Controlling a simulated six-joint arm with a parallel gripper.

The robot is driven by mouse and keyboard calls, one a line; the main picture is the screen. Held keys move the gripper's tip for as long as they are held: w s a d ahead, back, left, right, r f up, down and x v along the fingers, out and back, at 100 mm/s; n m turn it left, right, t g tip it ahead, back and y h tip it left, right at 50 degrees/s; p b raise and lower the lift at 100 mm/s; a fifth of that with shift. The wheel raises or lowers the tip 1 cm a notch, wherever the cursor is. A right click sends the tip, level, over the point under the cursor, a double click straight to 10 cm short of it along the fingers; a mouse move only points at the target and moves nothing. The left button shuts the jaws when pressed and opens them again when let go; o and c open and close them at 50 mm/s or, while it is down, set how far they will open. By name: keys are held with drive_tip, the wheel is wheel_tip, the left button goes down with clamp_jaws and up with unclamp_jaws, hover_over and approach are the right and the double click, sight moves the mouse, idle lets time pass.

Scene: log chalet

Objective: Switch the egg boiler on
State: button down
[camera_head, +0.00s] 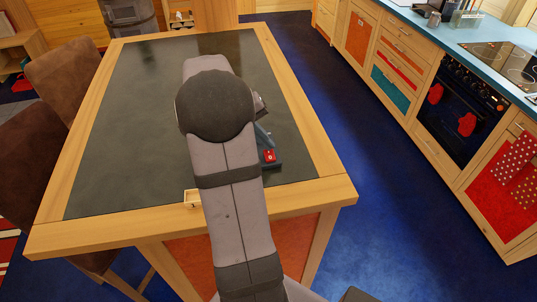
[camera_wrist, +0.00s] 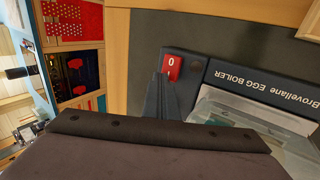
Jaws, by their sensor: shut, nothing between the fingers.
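The egg boiler (camera_wrist: 250,75) has a dark base with its name in white letters, upside down in the wrist view, and a clear lid (camera_wrist: 225,108). Its red rocker switch (camera_wrist: 172,67) is marked 0 and I. Which side is pressed in, I cannot tell. In the head view my arm hides most of the boiler; the red switch (camera_head: 269,155) and a corner of the base (camera_head: 272,164) show. My gripper (camera_wrist: 160,76) is shut and empty, its tips right beside the switch. Whether they touch it, I cannot tell. The gripper (camera_head: 265,140) also shows in the head view.
The boiler stands on a dark table top (camera_head: 130,110) with a wooden rim, near its front right. A small wooden box (camera_head: 192,198) sits at the front edge. Brown chairs (camera_head: 70,75) stand left. A kitchen counter with an oven (camera_head: 455,105) is to the right.

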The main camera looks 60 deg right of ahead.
sight(266, 150)
drive_tip(key=shift+f, duration=0.3)
drive_tip(key=shift+s+a, duration=0.1)
drive_tip(key=shift+r+p, duration=0.55)
drive_tip(key=shift+r, duration=0.25)
drive_tip(key=shift+r, duration=0.1)
drive_tip(key=shift+r+p, duration=2)
drive_tip(key=shift+r, duration=0.45)
drive_tip(key=shift+f, duration=0.1)
